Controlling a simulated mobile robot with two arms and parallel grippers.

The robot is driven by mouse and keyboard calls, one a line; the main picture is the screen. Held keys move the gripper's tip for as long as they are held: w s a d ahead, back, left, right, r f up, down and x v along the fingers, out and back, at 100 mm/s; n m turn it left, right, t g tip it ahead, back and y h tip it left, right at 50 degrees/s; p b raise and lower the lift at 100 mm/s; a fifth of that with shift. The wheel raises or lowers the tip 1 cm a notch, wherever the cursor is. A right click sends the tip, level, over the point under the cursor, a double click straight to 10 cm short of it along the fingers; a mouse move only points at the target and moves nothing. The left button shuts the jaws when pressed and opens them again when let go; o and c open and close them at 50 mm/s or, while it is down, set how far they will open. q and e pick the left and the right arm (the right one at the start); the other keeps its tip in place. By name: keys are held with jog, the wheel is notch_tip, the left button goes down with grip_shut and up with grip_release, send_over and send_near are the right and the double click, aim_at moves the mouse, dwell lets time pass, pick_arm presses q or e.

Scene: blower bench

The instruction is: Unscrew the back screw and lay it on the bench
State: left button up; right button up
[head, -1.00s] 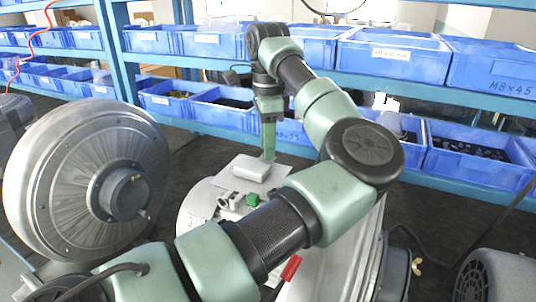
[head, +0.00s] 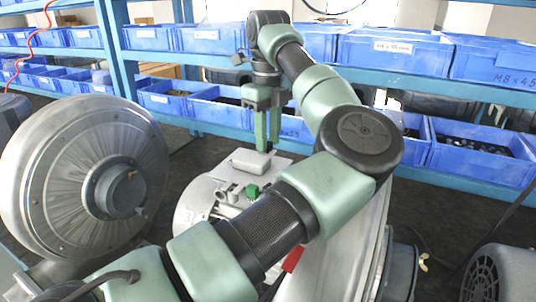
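My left gripper (head: 268,146) points straight down at the back edge of the light plate (head: 279,167) on top of the blower housing (head: 188,206). Both green fingers show, with only a narrow gap between them. Their dark tips are at or just above the plate. The back screw cannot be made out; the fingertips and the grey block in front cover that spot. Whether the fingers are shut on it cannot be told. My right gripper is not in view.
A grey block (head: 250,162) and a green connector (head: 252,191) sit in front of the gripper. A round finned metal housing (head: 85,180) stands at left. A red part (head: 293,258) shows beneath my forearm. Blue bins (head: 480,151) fill the shelves behind.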

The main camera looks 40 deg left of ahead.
pick_arm(q)
jog(key=m+b, duration=0.1)
jog(key=m, duration=0.4)
jog(key=shift+f+b, duration=0.15)
jog(key=shift+b, duration=0.15)
jog(key=m+b, duration=0.1)
jog(key=m, duration=0.2)
jog(key=m+b, duration=0.1)
jog(key=m, duration=0.3)
jog(key=shift+m+b, duration=0.3)
jog(key=shift+b, duration=0.05)
jog(key=shift+m, duration=1)
grip_shut()
jog(key=shift+r+n+p, duration=0.3)
jog(key=shift+n, duration=0.3)
jog(key=n+p, duration=0.2)
jog(key=n, duration=0.3)
jog(key=n+p, duration=0.3)
jog(key=n, duration=0.3)
jog(key=shift+n, duration=0.3)
jog(key=n+p, duration=0.1)
jog(key=n, duration=0.3)
jog(key=n+p, duration=0.1)
jog(key=n, duration=0.1)
jog(key=shift+n, duration=0.4)
jog(key=n, duration=0.3)
jog(key=shift+p, duration=0.3)
jog(key=n, duration=0.2)
jog(key=shift+f+n, duration=0.15)
jog(key=shift+n, duration=0.25)
